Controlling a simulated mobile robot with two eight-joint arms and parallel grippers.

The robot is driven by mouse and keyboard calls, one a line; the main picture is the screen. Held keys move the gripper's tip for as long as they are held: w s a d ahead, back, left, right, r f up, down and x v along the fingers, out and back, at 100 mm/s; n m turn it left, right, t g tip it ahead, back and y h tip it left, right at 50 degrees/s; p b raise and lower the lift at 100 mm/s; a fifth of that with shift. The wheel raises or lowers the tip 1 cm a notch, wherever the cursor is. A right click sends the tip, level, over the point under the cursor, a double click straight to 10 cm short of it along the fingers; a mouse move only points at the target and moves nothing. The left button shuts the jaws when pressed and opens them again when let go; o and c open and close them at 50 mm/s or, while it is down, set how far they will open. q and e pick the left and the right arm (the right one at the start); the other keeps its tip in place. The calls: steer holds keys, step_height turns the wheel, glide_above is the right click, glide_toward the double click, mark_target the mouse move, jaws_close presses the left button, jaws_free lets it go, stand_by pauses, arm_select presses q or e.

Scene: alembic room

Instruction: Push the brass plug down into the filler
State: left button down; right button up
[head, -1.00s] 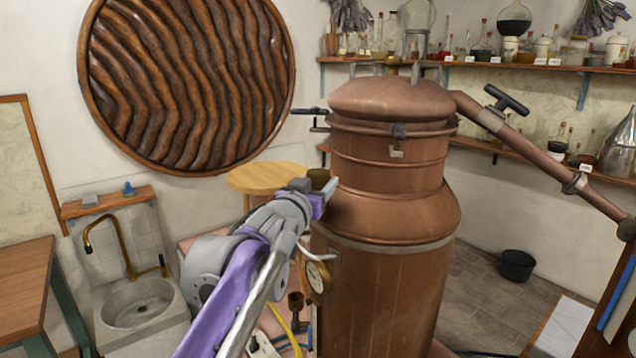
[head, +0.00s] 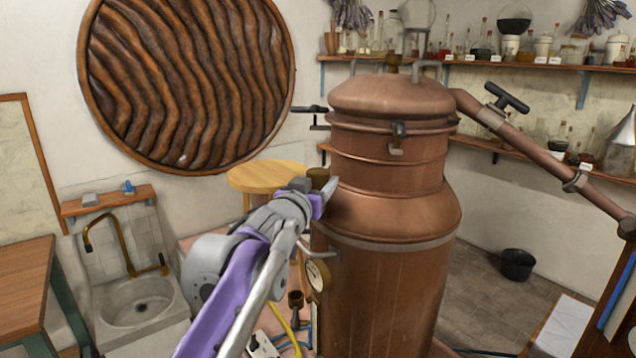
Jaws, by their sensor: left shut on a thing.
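The copper still (head: 392,200) stands upright in the middle of the head view. My left gripper (head: 318,190) is at its left shoulder, shut on a small brownish-gold cylinder that looks like the brass plug (head: 318,175). Only the plug's upper part shows above the fingers. The filler is not clearly visible; the gripper and arm cover the area below the plug, so I cannot tell how the plug sits in it. My right gripper is not in view.
A round wooden table (head: 266,176) stands behind the gripper. A dial gauge (head: 317,273) and a small brown cup (head: 296,299) are low on the still's left side. A sink (head: 142,302) is at left. A copper pipe (head: 540,150) slopes down to the right.

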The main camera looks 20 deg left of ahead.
arm_select(q)
steer(key=shift+f, duration=0.2)
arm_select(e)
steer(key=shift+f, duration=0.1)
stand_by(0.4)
arm_select(q)
steer(key=shift+c, duration=0.5)
jaws_free()
